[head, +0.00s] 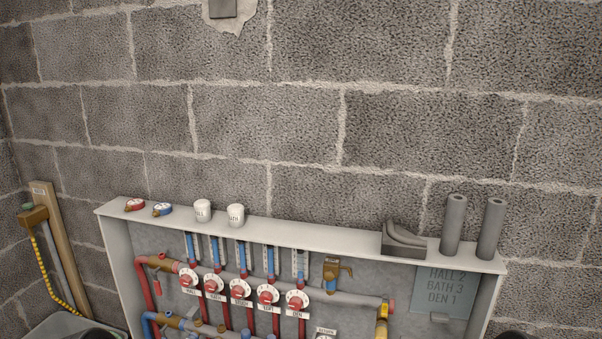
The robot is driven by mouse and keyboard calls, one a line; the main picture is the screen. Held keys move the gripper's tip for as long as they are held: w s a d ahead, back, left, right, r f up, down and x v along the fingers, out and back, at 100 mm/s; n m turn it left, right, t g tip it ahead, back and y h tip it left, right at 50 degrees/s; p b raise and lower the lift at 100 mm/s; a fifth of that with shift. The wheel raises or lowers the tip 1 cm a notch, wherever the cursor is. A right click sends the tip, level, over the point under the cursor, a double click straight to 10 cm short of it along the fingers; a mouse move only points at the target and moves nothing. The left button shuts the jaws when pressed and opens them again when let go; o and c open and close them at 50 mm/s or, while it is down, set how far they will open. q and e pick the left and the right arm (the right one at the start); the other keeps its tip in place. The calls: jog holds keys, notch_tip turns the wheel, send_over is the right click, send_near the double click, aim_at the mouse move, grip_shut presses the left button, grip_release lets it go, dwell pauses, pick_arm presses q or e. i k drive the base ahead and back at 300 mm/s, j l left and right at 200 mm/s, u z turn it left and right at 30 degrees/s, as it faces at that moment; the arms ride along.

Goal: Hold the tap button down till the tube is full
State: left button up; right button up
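A brass-brown tap-like block (33,215) is fixed to a wooden board (62,235) at the far left. A yellow and black striped hose (52,270) and a grey pipe (65,267) run down from it. I cannot make out a button on it. Several upright clear gauge tubes (270,260) with blue in them stand in a row in the white cabinet (115,245); which tube the task means is not clear. Neither gripper shows; only dark rounded shapes, perhaps parts of my arms, cut the bottom edge at left and right.
On the cabinet's top ledge stand two white caps (203,211), two small gauges (135,204), a grey bracket (403,239) and two grey cylinders (453,224). A grey tub (62,326) sits at lower left.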

aim_at(28, 206)
jog(key=u, duration=1.4)
jog(key=i+j+z, duration=0.1)
jog(key=z, duration=0.5)
jog(key=i+j+z, duration=0.25)
jog(key=i+j, duration=0.15)
jog(key=j, duration=0.2)
jog(key=i+j+z, duration=0.25)
jog(key=j, duration=0.4)
jog(key=i+j+z, duration=0.15)
jog(key=j, duration=0.25)
jog(key=i+j, duration=0.4)
jog(key=j, duration=0.2)
